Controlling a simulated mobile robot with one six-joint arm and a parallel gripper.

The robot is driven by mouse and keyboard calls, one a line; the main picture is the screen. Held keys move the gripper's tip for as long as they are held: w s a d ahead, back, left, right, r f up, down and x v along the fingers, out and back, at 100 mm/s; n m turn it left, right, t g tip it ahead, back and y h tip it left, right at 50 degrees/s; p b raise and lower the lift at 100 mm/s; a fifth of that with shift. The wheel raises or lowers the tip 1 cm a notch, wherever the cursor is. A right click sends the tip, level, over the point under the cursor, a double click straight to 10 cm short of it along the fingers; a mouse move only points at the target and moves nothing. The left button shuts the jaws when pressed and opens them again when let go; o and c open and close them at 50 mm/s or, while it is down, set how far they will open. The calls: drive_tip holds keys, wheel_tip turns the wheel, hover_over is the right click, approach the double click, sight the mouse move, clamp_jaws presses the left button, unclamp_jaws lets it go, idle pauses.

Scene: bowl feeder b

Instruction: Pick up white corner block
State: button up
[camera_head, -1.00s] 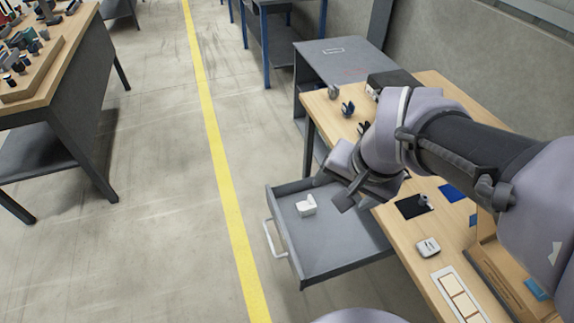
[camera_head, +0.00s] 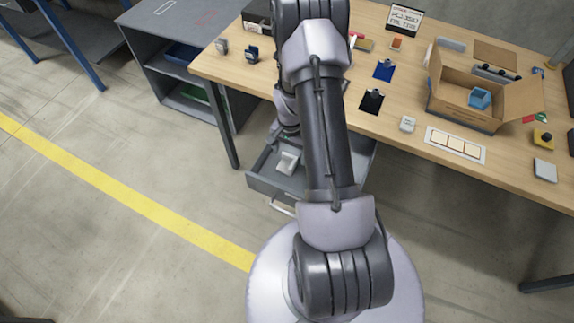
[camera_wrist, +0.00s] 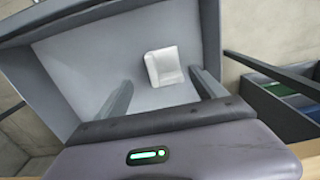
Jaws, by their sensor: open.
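The white corner block (camera_wrist: 163,66) lies on the floor of the grey open drawer (camera_wrist: 80,50) in the wrist view. It also shows in the head view (camera_head: 288,161), inside the drawer (camera_head: 262,184) under the workbench edge. My gripper (camera_wrist: 162,90) is open and empty, its two dark fingers apart. In the wrist view the block appears beyond the fingertips, in the gap between them and nearer the right finger. I see no contact with the block. In the head view my arm hides the right part of the drawer, and the fingers cannot be made out clearly.
The wooden workbench (camera_head: 385,126) overhangs the drawer. On it stand an open cardboard box (camera_head: 460,118), a white tray strip (camera_head: 455,145) and several small parts. A grey cabinet (camera_head: 165,35) stands to the left, with bins on its shelves. The floor left of the drawer is clear.

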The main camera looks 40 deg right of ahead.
sight(286, 166)
drive_tip(key=f+b, duration=0.1)
drive_tip(key=f, duration=0.3)
drive_tip(key=a+f+b, duration=0.1)
drive_tip(key=f, duration=0.1)
drive_tip(key=shift+w+f+b, duration=0.3)
drive_tip(key=shift+w, duration=0.05)
drive_tip(key=shift+r, duration=0.15)
drive_tip(key=shift+c, duration=0.9)
drive_tip(key=c, duration=1.3)
